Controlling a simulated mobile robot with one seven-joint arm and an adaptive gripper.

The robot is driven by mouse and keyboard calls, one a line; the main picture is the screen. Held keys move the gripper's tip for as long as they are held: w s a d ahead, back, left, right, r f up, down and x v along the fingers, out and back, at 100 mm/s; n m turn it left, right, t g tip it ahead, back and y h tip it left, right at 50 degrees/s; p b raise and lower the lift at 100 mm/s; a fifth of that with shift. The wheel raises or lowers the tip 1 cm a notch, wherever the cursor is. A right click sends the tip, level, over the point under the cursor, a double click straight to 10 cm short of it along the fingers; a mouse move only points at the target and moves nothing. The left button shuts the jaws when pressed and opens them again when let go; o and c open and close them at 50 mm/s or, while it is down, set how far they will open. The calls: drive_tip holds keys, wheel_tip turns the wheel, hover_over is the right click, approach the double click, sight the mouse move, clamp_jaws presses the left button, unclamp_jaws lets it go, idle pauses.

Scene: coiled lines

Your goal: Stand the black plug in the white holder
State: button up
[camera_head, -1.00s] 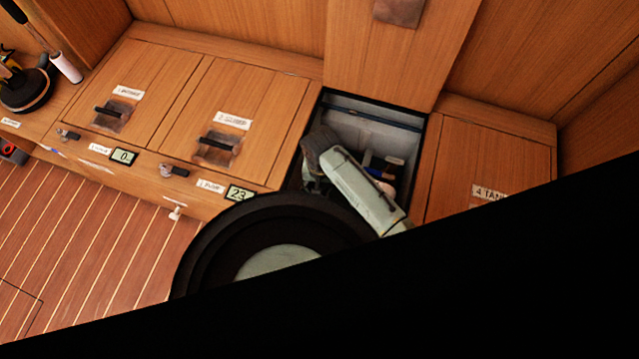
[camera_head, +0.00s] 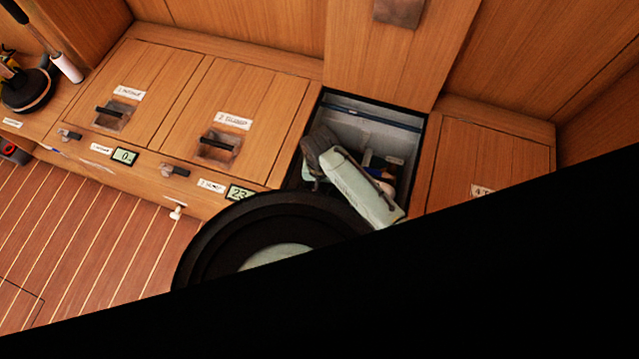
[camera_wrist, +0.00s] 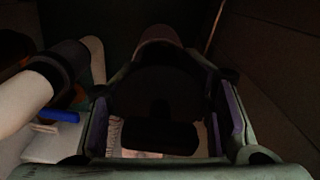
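My gripper (camera_wrist: 163,112) is in the open locker; in the wrist view its two purple-lined fingers stand wide apart. A dark rounded body with a short black bar, perhaps the black plug (camera_wrist: 160,136), shows between them, in deep shadow. Pale surface shows beside the bar, and I see no clear grip on it. In the head view my wrist hides most of the gripper and whatever is under it. I cannot make out the white holder for certain; a white patch (camera_wrist: 42,146) lies at the left of the wrist view.
The open locker (camera_head: 424,135) has a dark rim and pale walls close around my arm. A white pipe with a black collar (camera_wrist: 65,62) and a blue piece (camera_wrist: 58,115) are left of my gripper. Closed lids (camera_head: 180,120) lie left; another lid (camera_head: 480,155) lies right.

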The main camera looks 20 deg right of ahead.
drive_tip(key=o, duration=0.6)
drive_tip(key=shift+o, duration=0.5)
drive_tip(key=o, duration=0.4)
drive_tip(key=shift+c, duration=0.2)
drive_tip(key=shift+r, duration=0.1)
wheel_tip(320, 180, up, 6)
drive_tip(key=p, duration=0.6)
drive_tip(key=shift+r+p, duration=0.4)
drive_tip(key=shift+p, duration=0.25)
drive_tip(key=shift+a, duration=0.1)
